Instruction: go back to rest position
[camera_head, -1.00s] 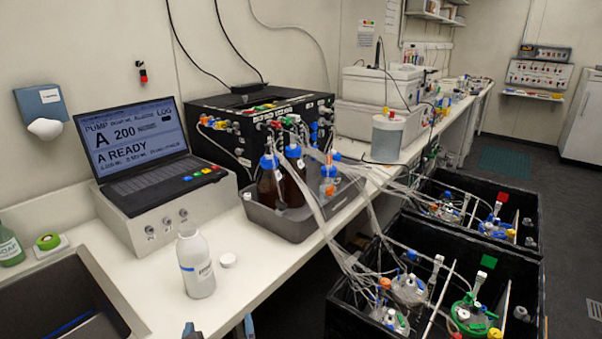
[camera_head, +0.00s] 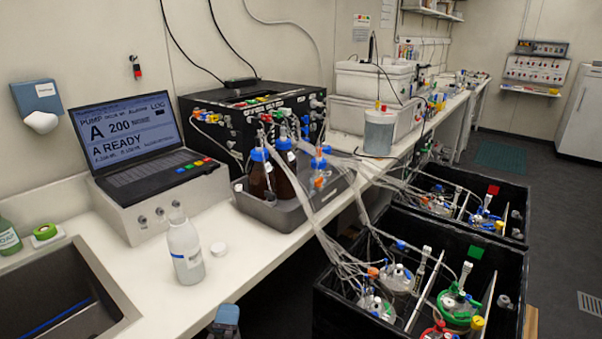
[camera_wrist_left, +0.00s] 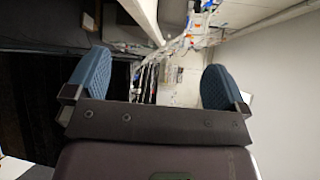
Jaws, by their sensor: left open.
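My left gripper (camera_wrist_left: 154,78) shows in the left wrist view with its two blue padded fingers wide apart and nothing between them. In the head view, a small blue-grey gripper part (camera_head: 226,318) shows at the bottom edge, in front of the bench; I cannot tell its finger spacing there. A white bottle (camera_head: 186,250) stands upright on the bench, apart from that part. My right gripper is not identifiable in either view.
A sink (camera_head: 110,308) is at the lower left. A pump with a laptop-like screen (camera_head: 123,128) stands on the bench. A grey tray (camera_head: 280,215) holds brown bottles. Tubing runs to black bins (camera_head: 330,318) with glass vessels at right. Dark floor is free at far right.

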